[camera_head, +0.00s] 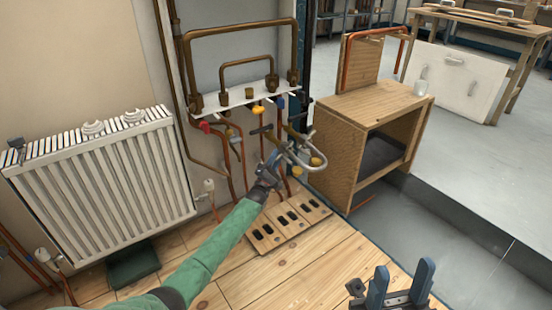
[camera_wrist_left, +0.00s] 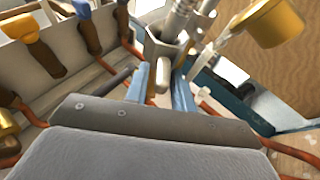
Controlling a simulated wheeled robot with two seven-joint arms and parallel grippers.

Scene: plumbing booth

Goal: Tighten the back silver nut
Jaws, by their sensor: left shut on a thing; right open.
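A silver hex nut (camera_wrist_left: 161,48) shows in the left wrist view, at the end of silver hoses (camera_wrist_left: 206,20). My left gripper (camera_wrist_left: 165,88) has its blue fingertips closed at the nut's near end, on either side of a small silver part. In the head view my left gripper (camera_head: 271,168) is at the lower left end of the looped silver hose (camera_head: 309,147), below the pipe manifold. The nut is too small and covered to make out there. My right gripper (camera_head: 401,284) is open and empty at the bottom right, away from the pipes.
A white manifold plate (camera_head: 236,105) with copper pipes and coloured valve handles is close behind my left gripper. A brass cap (camera_wrist_left: 276,22) is near its right side. A radiator (camera_head: 100,180) stands left, a wooden cabinet (camera_head: 335,150) right.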

